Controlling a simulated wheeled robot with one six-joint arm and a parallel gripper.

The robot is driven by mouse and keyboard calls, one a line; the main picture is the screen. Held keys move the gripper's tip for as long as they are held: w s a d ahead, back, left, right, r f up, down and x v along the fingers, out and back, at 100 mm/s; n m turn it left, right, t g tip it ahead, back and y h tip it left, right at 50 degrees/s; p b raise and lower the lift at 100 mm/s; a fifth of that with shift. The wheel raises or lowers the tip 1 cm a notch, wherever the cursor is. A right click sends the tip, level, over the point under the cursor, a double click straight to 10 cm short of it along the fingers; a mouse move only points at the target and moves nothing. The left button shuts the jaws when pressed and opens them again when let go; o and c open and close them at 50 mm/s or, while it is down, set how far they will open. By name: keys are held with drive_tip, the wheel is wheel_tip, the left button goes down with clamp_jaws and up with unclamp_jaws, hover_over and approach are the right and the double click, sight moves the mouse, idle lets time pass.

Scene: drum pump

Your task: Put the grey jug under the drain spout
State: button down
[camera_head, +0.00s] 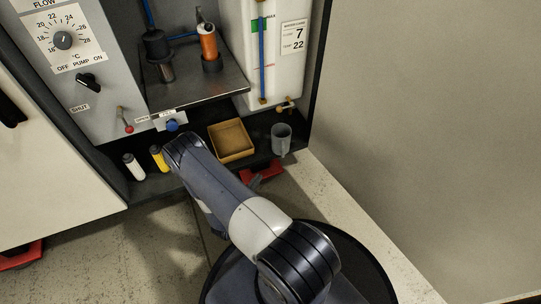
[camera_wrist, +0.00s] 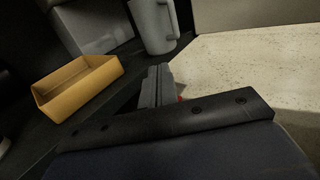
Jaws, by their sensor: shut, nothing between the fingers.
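The grey jug (camera_head: 281,139) stands upright at the right end of the dark lower shelf. In the wrist view the jug (camera_wrist: 151,27) is at the top, with its handle on the right.
A yellow-tan open tray (camera_head: 231,141) sits left of the jug; it also shows in the wrist view (camera_wrist: 78,86). White (camera_head: 134,167) and yellow (camera_head: 158,158) bottles stand farther left. A metal shelf (camera_head: 196,85) is above. The pale floor at right is clear.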

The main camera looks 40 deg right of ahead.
sight(278, 150)
drive_tip(key=b+x, duration=0.4)
drive_tip(key=x, duration=0.8)
drive_tip(key=shift+w+d+r, duration=0.1)
drive_tip(key=shift+w+d, duration=0.05)
drive_tip(key=shift+d, duration=0.45)
drive_tip(key=shift+w, duration=0.1)
